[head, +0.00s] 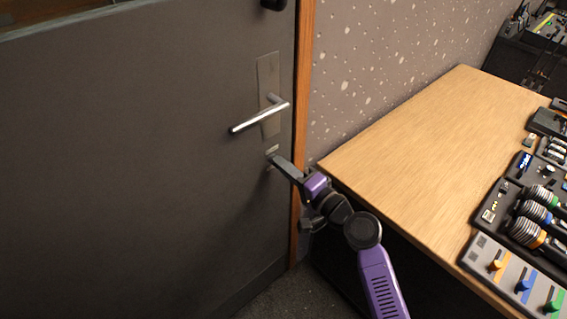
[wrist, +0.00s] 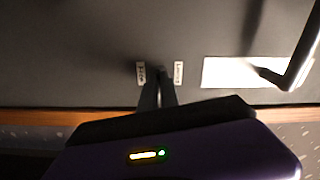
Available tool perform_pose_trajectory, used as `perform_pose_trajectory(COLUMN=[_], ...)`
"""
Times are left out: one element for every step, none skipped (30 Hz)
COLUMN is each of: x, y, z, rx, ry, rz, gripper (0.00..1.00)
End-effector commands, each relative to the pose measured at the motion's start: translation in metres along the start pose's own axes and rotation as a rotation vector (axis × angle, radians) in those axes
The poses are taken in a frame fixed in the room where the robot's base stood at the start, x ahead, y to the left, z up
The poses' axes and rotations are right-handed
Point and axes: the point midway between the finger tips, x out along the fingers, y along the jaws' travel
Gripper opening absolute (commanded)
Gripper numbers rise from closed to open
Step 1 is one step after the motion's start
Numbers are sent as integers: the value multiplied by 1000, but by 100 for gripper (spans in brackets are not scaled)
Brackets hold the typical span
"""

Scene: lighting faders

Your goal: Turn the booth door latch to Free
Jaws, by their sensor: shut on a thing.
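The grey booth door (head: 130,150) is on the left in the head view. My gripper (head: 272,158) reaches the door just below the lever handle (head: 260,117), at the latch. In the wrist view my gripper (wrist: 160,76) is shut on the latch between two small white labels. The left label (wrist: 141,73) seems to read "Free"; the right label (wrist: 178,73) is hard to read. The latch itself is hidden by the fingers, so I cannot tell which way it points.
The handle's metal plate (wrist: 240,72) and lever are close to the right of my fingers in the wrist view. A wooden door frame (head: 303,100) borders the door. A wooden desk (head: 410,145) with faders and microphones (head: 530,230) stands to the right.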

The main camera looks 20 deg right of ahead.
Motion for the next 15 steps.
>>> perform_pose_trajectory(x=[0, 0, 0, 0, 0, 0, 0, 0, 0, 0, 0, 0, 0, 0, 0], y=[0, 0, 0, 0, 0, 0, 0, 0, 1, 1, 1, 1, 1, 1, 1], z=[-1, -1, -1, -1, -1, -1, -1, -1, -1, -1, -1, -1, -1, -1, -1], rx=[32, 51, 76, 93, 110, 129, 143, 156, 170, 180, 189, 199, 205, 210, 217], ry=[1, 1, 1, 2, 2, 2, 2, 2, 2, 2, 2, 2, 2, 2, 2], rz=[2, 2, 2, 2, 2, 2, 2, 1, 1, 1, 1, 1, 1, 1, 1], gripper=[0, 0, 0, 0, 0, 0, 0, 0, 0, 0, 0, 0, 0, 0, 0])
